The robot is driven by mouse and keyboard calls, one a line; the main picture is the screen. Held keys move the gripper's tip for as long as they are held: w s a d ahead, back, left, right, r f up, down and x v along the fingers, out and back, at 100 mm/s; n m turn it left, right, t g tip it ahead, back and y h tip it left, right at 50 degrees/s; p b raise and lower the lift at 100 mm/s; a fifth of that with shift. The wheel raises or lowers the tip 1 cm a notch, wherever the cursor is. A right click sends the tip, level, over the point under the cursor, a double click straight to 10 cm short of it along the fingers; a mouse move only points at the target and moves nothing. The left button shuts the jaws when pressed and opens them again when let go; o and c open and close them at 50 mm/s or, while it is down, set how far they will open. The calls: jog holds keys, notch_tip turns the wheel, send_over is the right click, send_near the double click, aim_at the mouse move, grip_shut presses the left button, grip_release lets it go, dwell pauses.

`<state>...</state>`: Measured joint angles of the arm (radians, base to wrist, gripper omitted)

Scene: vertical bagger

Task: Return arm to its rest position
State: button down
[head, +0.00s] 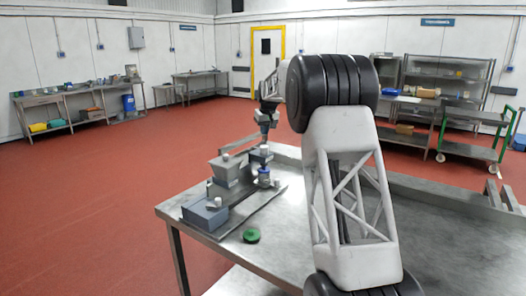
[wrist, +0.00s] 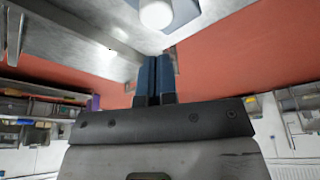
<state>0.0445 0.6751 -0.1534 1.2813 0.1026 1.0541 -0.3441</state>
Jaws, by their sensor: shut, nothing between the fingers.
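My gripper (head: 264,137) hangs at the end of my arm, pointing down over the far left part of the metal table (head: 440,230). It is above the small bagging machine and looks apart from it. In the wrist view its two dark blue fingers (wrist: 156,72) are pressed together with nothing between them. A white round knob (wrist: 156,14) on a blue-grey part shows beyond the fingertips. My large arm link covers the middle of the table in the head view.
The bagger has a grey hopper (head: 228,170) and a blue-grey box (head: 205,214) on a dark base plate. A green disc (head: 251,235) lies near it. A green-framed cart (head: 470,150) stands at right, beyond the table. Red floor (head: 80,200) is open at left.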

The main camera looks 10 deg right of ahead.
jog(key=shift+s+r, duration=0.3)
jog(key=shift+s, duration=0.15)
jog(key=s+a+r+m, duration=0.1)
jog(key=s+r, duration=0.2)
jog(key=s, duration=1)
jog(key=s+r, duration=0.3)
jog(key=s, duration=1)
jog(key=s+a+r+m, duration=0.1)
jog(key=s+r, duration=0.2)
jog(key=s, duration=0.9)
jog(key=s+f, duration=0.5)
jog(key=s, duration=0.8)
jog(key=s+f, duration=0.5)
jog(key=s, duration=0.9)
jog(key=s+f+m+h, duration=0.1)
jog(key=s+f, duration=0.3)
jog(key=s, duration=0.9)
jog(key=shift+s+a+f+g, duration=0.3)
jog(key=shift+a+f, duration=0.1)
jog(key=shift+a, duration=0.05)
